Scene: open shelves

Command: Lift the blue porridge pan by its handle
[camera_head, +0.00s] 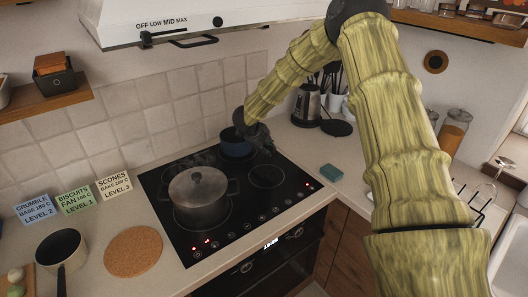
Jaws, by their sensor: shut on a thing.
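The blue porridge pan (236,149) is at the back of the black hob (268,212). It looks upright. I cannot tell whether its base touches the glass. My gripper (261,145) is at the pan's right side, at the end of my arm reaching down from the upper right. It is dark and small in this view. It is shut on the pan, seemingly at the handle, which is mostly hidden behind it.
A large lidded grey pot (198,196) stands on the hob in front of the pan. A range hood (190,18) hangs above. A kettle (306,104) and a utensil holder (335,103) stand to the right. The front-right burner (266,176) is clear.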

